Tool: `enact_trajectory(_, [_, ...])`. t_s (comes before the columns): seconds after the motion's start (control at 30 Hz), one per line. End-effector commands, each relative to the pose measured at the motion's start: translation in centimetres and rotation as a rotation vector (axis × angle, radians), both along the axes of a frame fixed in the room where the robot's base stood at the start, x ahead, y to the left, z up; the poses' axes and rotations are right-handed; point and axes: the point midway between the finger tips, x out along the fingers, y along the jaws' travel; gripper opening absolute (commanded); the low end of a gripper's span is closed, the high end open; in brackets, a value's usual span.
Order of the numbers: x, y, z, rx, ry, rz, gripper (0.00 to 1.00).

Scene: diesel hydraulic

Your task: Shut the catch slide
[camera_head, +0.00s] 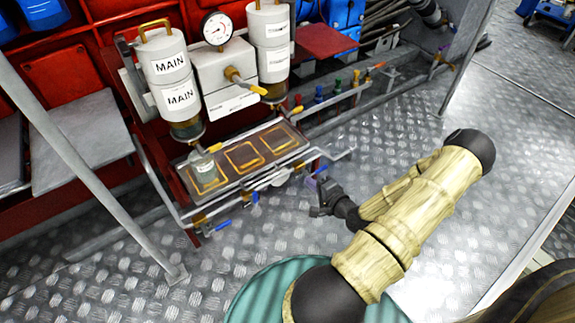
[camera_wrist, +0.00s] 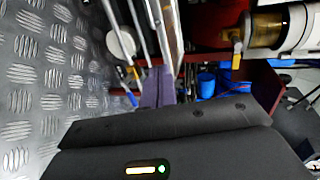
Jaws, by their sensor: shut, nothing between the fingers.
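A long shallow drip tray (camera_head: 222,180) with amber-edged compartments sits on a red stand below two white filters. A jar (camera_head: 204,168) stands in its left end. I cannot tell which part is the catch slide; no slide is clearly distinct in either view. My gripper (camera_head: 320,200) is shut and empty, in front of the tray's right end and to the right of the pipes. It appears apart from the tray. In the wrist view, the dark gripper body covers the lower part, and a metal-edged panel (camera_wrist: 170,35) and thin pipes lie beyond.
Pipes with a blue-handled valve (camera_head: 222,225) run along the tray's front. A white filter marked MAIN (camera_head: 168,62) and a pressure gauge (camera_head: 217,28) stand above. A slanted grey post (camera_head: 90,170) is at left. The checker-plate floor (camera_head: 420,125) is clear at right.

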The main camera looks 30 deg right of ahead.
Motion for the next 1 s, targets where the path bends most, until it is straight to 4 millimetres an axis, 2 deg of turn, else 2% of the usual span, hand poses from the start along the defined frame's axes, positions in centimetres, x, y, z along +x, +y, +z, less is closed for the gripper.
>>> enact_trajectory(0.23, [0.1,0.0,-0.1,-0.003,0.003,0.003,0.0])
enact_trajectory(0.37, [0.9,0.1,-0.5,-0.004,0.004,0.004,0.0])
enact_trajectory(0.57, [3.6,0.2,-1.6,-0.007,0.004,0.006,0.0])
enact_trajectory(0.9, [9.4,0.5,-3.5,-0.006,0.004,0.007,0.0])
enact_trajectory(1.0, [10.9,0.4,-3.5,-0.008,0.003,0.006,0.0])
